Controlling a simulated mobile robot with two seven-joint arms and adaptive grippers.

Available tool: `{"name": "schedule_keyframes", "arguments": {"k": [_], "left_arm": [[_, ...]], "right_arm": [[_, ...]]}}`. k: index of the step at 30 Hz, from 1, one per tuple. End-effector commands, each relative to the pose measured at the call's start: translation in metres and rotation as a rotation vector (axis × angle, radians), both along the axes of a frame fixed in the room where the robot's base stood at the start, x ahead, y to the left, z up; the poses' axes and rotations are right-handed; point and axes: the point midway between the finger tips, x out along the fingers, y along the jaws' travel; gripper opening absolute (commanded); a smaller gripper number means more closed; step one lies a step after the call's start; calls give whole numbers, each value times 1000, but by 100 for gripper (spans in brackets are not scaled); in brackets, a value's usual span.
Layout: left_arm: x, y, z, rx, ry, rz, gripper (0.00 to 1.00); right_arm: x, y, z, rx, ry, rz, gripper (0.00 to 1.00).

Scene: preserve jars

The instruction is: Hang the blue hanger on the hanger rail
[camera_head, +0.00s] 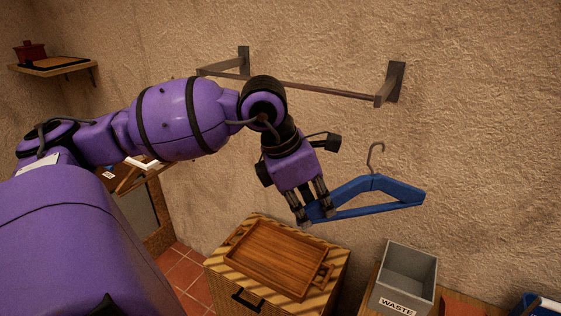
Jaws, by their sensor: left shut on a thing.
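The blue hanger (378,197) is in the air in front of the wall, its metal hook pointing up. My left gripper (316,214) is shut on the left end of the hanger. The hanger rail (325,90) is a bar on two wall brackets, above the hanger and apart from it. My left arm hides part of the rail's left side. My right gripper does not show.
A wooden tray (238,240) lies on a striped cabinet (332,290) below the gripper. A grey waste bin (428,272) stands to its right. A wall shelf (85,65) with a red pot (31,52) is at the upper left.

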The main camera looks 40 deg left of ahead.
Motion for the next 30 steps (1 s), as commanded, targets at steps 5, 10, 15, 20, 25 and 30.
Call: {"name": "schedule_keyframes", "arguments": {"k": [5, 10, 15, 20, 25, 30], "left_arm": [[-15, 16, 48, -3, -20, 383, 0], [-27, 27, 76, -6, -17, 670, 0], [-34, 33, 87, -6, -6, 814, 0], [-31, 35, 86, -5, 0, 844, 0], [-20, 37, 85, -7, 3, 842, 0], [-7, 40, 85, -5, 3, 842, 0]], "right_arm": [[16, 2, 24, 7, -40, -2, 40], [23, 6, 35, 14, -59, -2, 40], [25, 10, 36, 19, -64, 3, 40], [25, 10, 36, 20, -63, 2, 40], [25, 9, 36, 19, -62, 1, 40], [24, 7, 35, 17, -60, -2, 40]]}}
